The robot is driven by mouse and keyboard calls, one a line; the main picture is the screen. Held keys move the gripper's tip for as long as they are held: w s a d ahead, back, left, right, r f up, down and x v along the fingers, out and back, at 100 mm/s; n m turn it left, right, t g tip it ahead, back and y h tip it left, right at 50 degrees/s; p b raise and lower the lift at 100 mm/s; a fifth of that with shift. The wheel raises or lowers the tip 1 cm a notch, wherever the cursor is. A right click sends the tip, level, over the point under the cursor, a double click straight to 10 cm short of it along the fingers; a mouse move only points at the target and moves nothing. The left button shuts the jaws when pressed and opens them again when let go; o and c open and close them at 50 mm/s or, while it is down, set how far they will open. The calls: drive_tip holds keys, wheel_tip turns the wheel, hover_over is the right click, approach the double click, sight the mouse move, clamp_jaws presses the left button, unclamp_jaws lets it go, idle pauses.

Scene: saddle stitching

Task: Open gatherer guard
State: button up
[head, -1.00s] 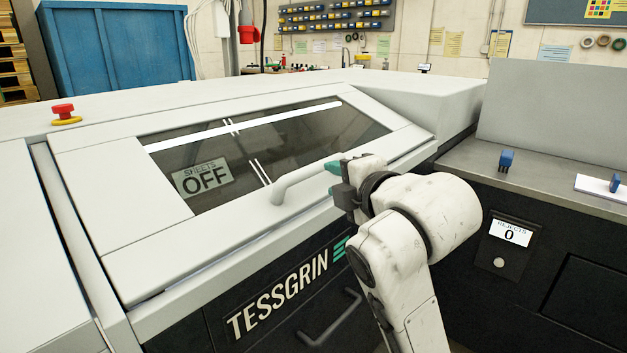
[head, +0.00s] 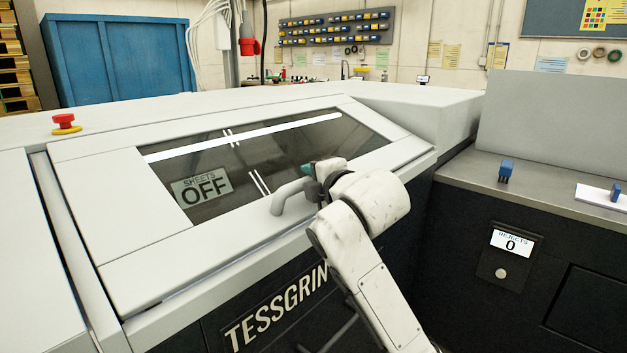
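The gatherer guard (head: 105,205) is a light grey sloped cover with a dark window, and it looks closed on the machine. Its pale bar handle (head: 288,194) stands out near the guard's lower edge, right of the middle. My gripper (head: 309,169), with teal fingertips, is at the right part of the handle, which it and my wrist partly hide. I see no clear gap between gripper and bar, but I cannot tell whether they touch. The finger opening is hidden by the view angle.
A "SHEETS OFF" sign (head: 202,187) shows in the window. A red emergency button (head: 65,121) is at the left on the machine top. At the right, a grey counter (head: 545,190) carries small blue parts, above a rejects display (head: 511,241) reading 0.

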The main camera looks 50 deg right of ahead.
drive_tip(key=shift+c, duration=0.5)
clamp_jaws()
drive_tip(key=shift+r, duration=0.1)
